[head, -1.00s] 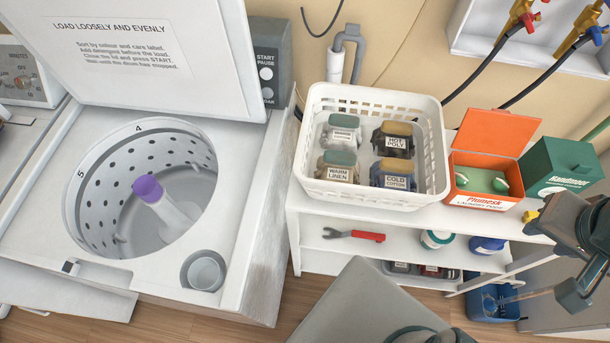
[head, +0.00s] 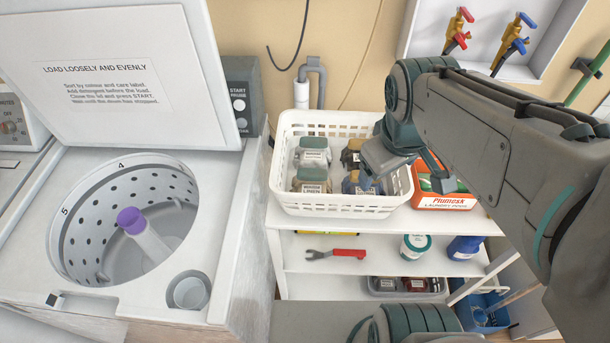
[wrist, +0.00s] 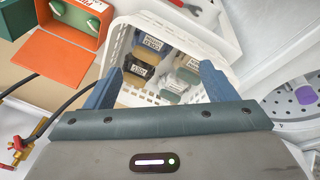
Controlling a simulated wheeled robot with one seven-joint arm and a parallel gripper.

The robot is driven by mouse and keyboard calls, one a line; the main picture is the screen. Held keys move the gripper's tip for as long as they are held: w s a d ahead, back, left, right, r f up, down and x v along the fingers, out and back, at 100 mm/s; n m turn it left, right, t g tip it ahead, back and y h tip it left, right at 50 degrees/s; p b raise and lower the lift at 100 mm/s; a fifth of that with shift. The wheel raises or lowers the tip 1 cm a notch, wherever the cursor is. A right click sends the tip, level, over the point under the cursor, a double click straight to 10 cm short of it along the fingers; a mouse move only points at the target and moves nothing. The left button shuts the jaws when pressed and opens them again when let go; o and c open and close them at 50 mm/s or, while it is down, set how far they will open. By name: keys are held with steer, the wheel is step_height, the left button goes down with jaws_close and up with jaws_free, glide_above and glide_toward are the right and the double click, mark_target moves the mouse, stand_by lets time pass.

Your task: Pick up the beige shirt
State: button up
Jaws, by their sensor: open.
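No beige shirt shows in either view. My gripper (head: 407,182) is open and empty over the right part of a white perforated basket (head: 335,207) in the head view. In the wrist view my gripper (wrist: 159,84) has its two blue fingers spread apart, with the basket (wrist: 125,33) beyond them. My arm hides part of the basket's right side in the head view.
An open top-loading washer (head: 30,285) with a purple-topped agitator (head: 131,219) stands at left. An orange laundry box (head: 443,202) sits right of the basket on a white shelf (head: 300,262). Taps (head: 458,30) are on the wall.

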steer(key=w+a+f+n+g, duration=0.25)
steer(key=w+a+n, duration=0.25)
steer(key=w+n, duration=0.65)
steer(key=n+b, duration=0.1)
steer(key=n, duration=1.7)
glide_above(313, 173)
step_height(313, 173, down, 7)
steer(key=shift+g+y, duration=0.3)
steer(key=shift+g, duration=0.05)
step_height(313, 173, down, 8)
steer(key=shift+w+a+f, duration=0.1)
steer(key=shift+w+f, duration=0.05)
steer(key=shift+f+p, duration=0.6)
steer(key=shift+f, duration=2.05)
steer(key=c, duration=1.2)
